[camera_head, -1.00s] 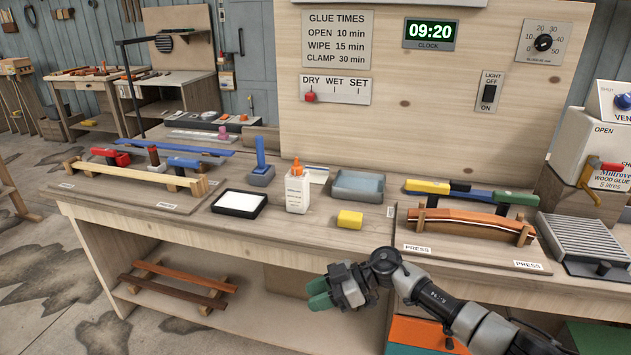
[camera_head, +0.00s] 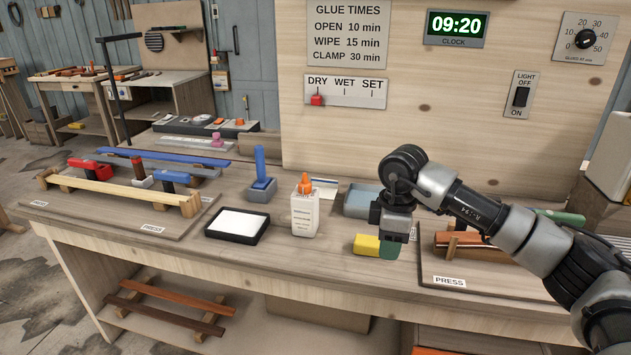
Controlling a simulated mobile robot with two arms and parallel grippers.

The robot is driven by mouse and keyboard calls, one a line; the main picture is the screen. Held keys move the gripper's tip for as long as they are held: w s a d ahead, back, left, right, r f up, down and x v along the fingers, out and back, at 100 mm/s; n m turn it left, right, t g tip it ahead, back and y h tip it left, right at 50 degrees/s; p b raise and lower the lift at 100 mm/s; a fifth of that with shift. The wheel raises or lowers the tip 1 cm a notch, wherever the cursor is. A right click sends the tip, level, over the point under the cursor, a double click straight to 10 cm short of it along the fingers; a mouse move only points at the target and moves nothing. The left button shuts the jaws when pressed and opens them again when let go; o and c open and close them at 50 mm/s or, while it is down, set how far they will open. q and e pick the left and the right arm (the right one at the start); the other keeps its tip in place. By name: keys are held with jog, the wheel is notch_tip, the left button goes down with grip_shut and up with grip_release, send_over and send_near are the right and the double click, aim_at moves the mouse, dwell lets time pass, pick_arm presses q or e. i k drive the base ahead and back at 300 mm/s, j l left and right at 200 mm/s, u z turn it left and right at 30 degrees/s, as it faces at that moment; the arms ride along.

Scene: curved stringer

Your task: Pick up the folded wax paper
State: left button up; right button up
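I cannot pick out the folded wax paper for certain. A flat white sheet or pad lies in a black tray (camera_head: 207,233) on the bench. A small white piece (camera_head: 325,188) with a blue edge shows partly behind the glue bottle (camera_head: 304,212). My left gripper is not in view.
A grey-blue tray (camera_head: 358,199) stands behind the yellow block, partly hidden by my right arm. A blue-handled tool (camera_head: 261,180) stands behind the black tray. Clamped strips lie on press boards at left and right. The bench front before the bottle is clear.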

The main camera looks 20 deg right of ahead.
aim_at(329, 188)
jog(key=i, duration=1.5)
